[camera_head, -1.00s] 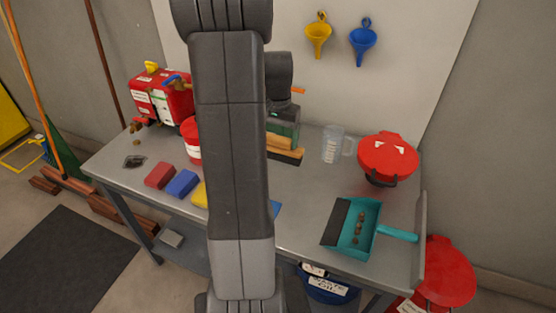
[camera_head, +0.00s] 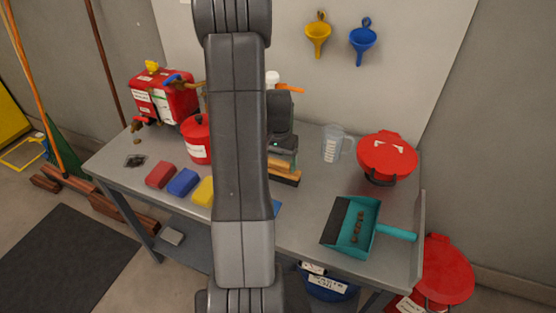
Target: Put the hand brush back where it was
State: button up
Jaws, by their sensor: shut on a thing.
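The hand brush (camera_head: 287,175) has a pale wooden body and dark bristles. It shows just right of my arm link, over the middle of the grey workbench (camera_head: 310,222). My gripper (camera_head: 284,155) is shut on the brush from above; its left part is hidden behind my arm. I cannot tell whether the bristles touch the bench top. A teal dustpan (camera_head: 353,228) with brown debris in it lies at the front right of the bench.
A red can (camera_head: 196,140), a red machine (camera_head: 165,95) and red, blue and yellow blocks (camera_head: 182,183) stand left. A clear jug (camera_head: 332,145) and a red lidded container (camera_head: 388,155) stand right. An orange-nozzled bottle (camera_head: 272,78) is behind my wrist. Bench between brush and dustpan is clear.

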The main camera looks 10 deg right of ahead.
jog(key=shift+f, duration=0.2)
jog(key=o, duration=1.1)
jog(key=shift+r, duration=0.1)
notch_tip(320, 180, up, 12)
jog(key=shift+r+b, duration=0.15)
jog(key=shift+b, duration=0.25)
